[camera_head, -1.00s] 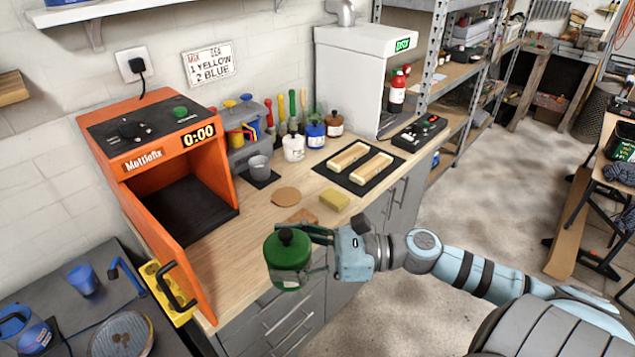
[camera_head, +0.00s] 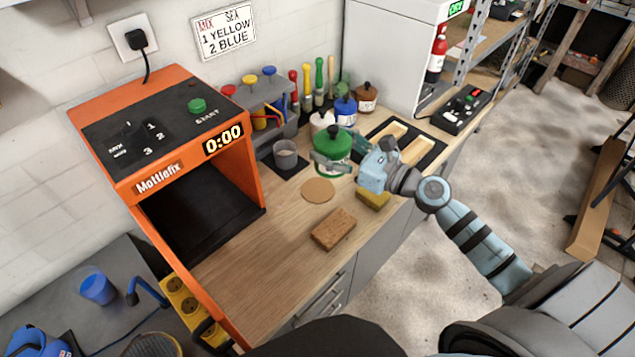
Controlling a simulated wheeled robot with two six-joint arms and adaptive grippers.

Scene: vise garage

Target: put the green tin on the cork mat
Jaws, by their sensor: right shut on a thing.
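The green tin (camera_head: 333,142) has a dark knob on its lid. My right gripper (camera_head: 338,162) is shut on it and holds it upright over the worktop, beyond and slightly right of the cork mat. The cork mat (camera_head: 318,190) is a flat, round, tan disc lying bare on the wooden counter. How high the tin is above the counter is hard to tell. My left gripper is not in view.
A brown block (camera_head: 333,229) and a yellow sponge (camera_head: 373,198) lie near the mat. A grey cup (camera_head: 285,155) stands left of the tin, with white (camera_head: 320,121), blue (camera_head: 345,110) and brown (camera_head: 366,97) jars behind. The orange oven (camera_head: 150,180) stands open at left.

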